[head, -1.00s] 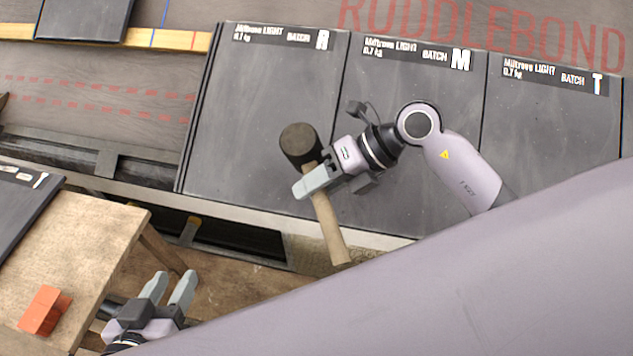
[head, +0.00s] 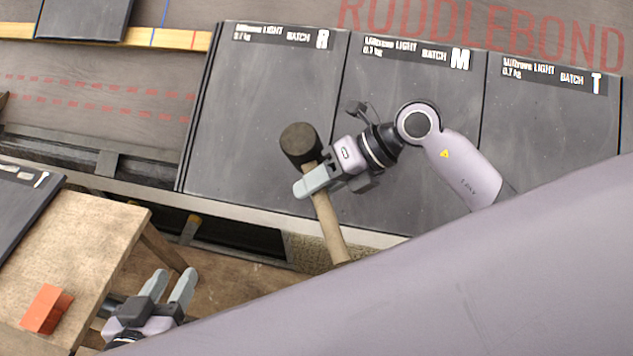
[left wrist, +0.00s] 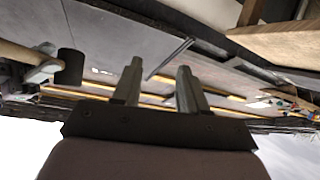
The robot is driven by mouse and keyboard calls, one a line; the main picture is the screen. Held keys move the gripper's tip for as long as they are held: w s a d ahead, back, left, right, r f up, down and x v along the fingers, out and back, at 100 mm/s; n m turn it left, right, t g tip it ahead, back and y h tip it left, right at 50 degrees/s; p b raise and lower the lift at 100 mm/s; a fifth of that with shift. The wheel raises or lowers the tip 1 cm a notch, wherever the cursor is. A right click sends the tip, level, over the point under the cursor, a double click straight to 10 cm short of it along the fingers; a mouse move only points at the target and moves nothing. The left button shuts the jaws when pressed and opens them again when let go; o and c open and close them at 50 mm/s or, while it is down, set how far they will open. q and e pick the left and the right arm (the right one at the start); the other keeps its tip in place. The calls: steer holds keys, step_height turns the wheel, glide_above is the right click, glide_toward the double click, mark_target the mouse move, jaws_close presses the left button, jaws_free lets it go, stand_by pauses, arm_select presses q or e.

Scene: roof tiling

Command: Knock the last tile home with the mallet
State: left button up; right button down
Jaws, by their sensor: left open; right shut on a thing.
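The mallet has a dark round head (head: 300,142) and a pale wooden handle (head: 330,226). My right gripper (head: 312,182) is shut on the handle just below the head. The mallet is over the lower part of the dark tile marked R (head: 250,110); I cannot tell whether it touches the tile. Tiles marked M (head: 415,85) and T (head: 550,110) lie to its right in the same row. My left gripper (head: 170,283) is open and empty, low beside the wooden bench. In the left wrist view its fingers (left wrist: 157,85) are apart, and the mallet head (left wrist: 69,67) shows at left.
A wooden bench (head: 105,225) at the left carries an orange block (head: 46,308) and a dark tile (head: 20,205). A yellow batten (head: 175,39) and another dark tile (head: 84,18) are at the upper left. A dark gutter (head: 235,236) runs below the tile row.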

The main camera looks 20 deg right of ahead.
steer(key=shift+r, duration=0.1)
steer(key=shift+w+d+f+b, duration=0.1)
steer(key=shift+w+f+b, duration=0.1)
steer(key=shift+f+b, duration=0.35)
steer(key=w+f+b, duration=0.1)
steer(key=f, duration=0.1)
steer(key=d+f+b, duration=0.1)
steer(key=b, duration=0.1)
steer(key=w+d+f+b, duration=0.1)
steer(key=f, duration=0.1)
steer(key=shift+w+f+b, duration=0.35)
steer(key=shift+r+p, duration=0.45)
arm_select(q)
steer(key=d, duration=0.1)
steer(key=d+f+h, duration=0.1)
steer(key=d+h, duration=0.1)
steer(key=shift+w+f+n, duration=0.3)
steer(key=shift+w+n, duration=0.05)
steer(key=shift+n, duration=0.05)
arm_select(e)
steer(key=shift+f, duration=0.1)
